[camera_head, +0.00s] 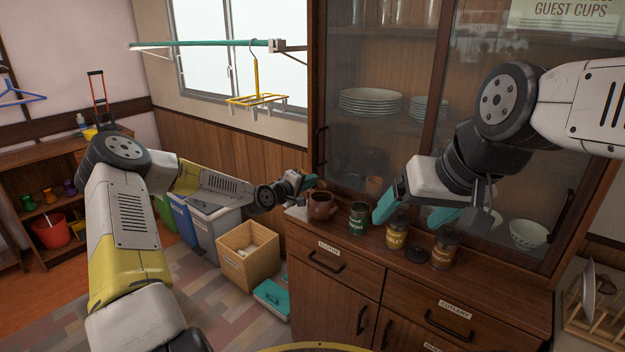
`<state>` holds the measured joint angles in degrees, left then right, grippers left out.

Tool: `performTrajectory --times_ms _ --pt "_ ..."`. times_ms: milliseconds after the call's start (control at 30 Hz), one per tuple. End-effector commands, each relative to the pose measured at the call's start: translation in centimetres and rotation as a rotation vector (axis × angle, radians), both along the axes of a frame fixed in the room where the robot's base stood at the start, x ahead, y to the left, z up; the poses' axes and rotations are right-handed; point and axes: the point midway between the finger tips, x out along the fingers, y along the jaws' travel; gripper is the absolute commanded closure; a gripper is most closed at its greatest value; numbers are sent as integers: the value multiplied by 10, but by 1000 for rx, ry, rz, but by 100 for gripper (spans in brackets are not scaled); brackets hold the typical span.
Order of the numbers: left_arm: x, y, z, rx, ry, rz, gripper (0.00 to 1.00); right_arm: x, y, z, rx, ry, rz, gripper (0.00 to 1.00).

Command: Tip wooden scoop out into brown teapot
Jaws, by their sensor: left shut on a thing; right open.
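The brown teapot (321,205) stands upright on the cabinet counter, near its left end. My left gripper (307,182) is just above and left of the teapot, close to its rim. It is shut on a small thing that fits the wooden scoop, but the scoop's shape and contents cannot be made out. My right gripper (415,210) is open and empty, with its teal fingers spread above the counter, near the yellow-labelled canister (397,231).
A green canister (358,218) and a brown canister (444,249) stand on the counter, with a dark lid (418,255) lying between the yellow and brown ones. The glass-doored cupboard (390,60) rises behind. A wooden box (248,258) stands on the floor to the left.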

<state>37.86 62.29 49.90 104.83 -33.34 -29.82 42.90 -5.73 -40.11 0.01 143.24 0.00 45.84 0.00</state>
Motion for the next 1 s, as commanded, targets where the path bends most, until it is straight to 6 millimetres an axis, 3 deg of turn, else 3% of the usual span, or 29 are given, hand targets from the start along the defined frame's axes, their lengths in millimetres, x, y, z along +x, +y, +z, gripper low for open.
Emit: performTrajectory --times_ms 200,467,1000 --pt "0 1 -1 -45 -61 -18 100 0 0 0 0 0 0 20" --pt "0 -1 5 25 24 8 100 0 0 0 0 0 0 20" --pt "2 -9 19 244 323 100 100 0 0 0 0 0 0 20"
